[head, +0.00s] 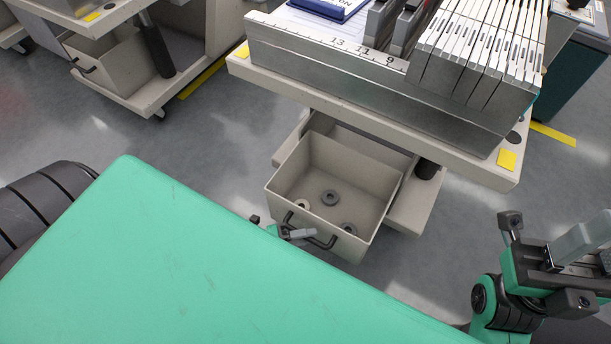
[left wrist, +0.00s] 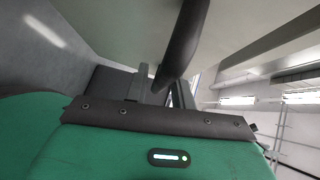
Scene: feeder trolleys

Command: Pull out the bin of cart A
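A beige open bin (head: 335,182) stands out from under the front cart (head: 380,100), with a few grey ring-shaped parts on its floor. No letter naming the cart is readable. A dark bar handle (head: 322,243) is on the bin's front wall. My left gripper (head: 290,232) is at the handle's left part, mostly hidden behind my green body. In the left wrist view the dark handle (left wrist: 180,45) runs between the two fingers, which appear shut on it. My right gripper (head: 585,255) is at the lower right, away from the bin; its finger gap is unclear.
The cart carries a row of upright grey feeders (head: 485,45) and a blue-covered item (head: 330,5). Another cart (head: 105,75) with a bin stands at the upper left. A teal cabinet (head: 575,80) is at the right. Floor beside the bin is clear.

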